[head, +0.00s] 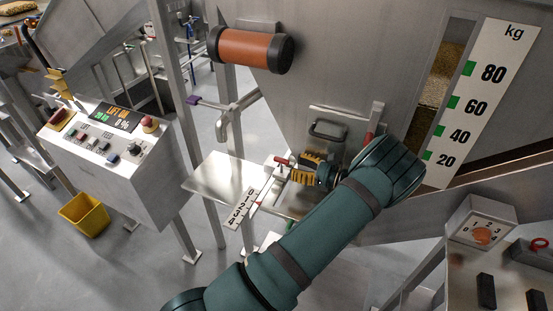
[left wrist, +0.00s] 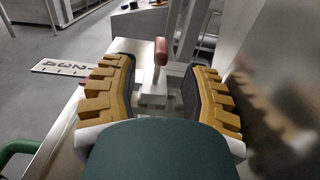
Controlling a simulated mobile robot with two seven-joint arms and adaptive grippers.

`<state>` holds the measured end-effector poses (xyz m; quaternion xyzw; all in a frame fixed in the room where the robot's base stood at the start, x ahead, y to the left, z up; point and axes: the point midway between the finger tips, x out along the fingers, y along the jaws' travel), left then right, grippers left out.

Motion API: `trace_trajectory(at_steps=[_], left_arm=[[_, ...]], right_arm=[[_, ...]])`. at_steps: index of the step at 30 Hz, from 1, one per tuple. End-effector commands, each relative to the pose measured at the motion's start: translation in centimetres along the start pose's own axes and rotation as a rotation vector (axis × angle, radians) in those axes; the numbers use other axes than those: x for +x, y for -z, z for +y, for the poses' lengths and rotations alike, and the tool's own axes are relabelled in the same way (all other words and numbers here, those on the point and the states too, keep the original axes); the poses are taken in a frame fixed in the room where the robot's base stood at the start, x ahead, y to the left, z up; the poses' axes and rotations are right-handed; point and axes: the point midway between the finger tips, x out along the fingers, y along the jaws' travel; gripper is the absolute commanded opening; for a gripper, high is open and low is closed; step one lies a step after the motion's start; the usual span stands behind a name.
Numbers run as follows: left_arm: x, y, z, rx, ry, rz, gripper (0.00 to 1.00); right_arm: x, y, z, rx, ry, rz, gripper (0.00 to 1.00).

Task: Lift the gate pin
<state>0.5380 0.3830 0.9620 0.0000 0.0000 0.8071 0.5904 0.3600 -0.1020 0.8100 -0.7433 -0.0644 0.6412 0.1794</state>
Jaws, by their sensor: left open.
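A short red grip on a grey metal stem, which looks like the gate pin (head: 283,161), stands at the chute below the hopper. In the left wrist view the red grip (left wrist: 161,48) is upright just beyond and between my fingertips. My left gripper (head: 302,169) is open, its yellow ribbed fingers pointing at the pin from the right. In the left wrist view the gripper (left wrist: 164,72) has a clear gap between the fingers, and nothing is clamped. The pin's lower end is hidden. My right gripper is out of view.
The hopper (head: 300,90) carries a black handle (head: 328,130) and a kg scale (head: 480,100). A numbered strip (head: 240,207) lies beside a flat metal plate (head: 222,180). A control box (head: 105,150) and yellow bin (head: 84,215) stand left. Another red handle (head: 371,132) is close to my wrist.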

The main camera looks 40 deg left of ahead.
Motion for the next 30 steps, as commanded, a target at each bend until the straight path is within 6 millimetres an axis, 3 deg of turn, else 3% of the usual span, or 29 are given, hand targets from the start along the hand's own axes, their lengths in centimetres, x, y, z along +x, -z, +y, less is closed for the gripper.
trace_trajectory(at_steps=[6,12,26,30], left_arm=[[4.3,0.0,0.0,0.001,-0.003,-0.001,0.46],[6.8,0.0,0.0,0.0,-0.001,0.0,0.46],[7.7,0.0,0.0,0.0,0.0,0.0,0.45],[7.7,0.0,0.0,0.0,0.0,0.0,0.0]], right_arm=[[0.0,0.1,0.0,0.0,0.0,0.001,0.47],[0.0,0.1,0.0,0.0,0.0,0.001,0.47],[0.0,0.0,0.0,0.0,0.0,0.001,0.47],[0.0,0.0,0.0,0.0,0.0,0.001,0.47]])
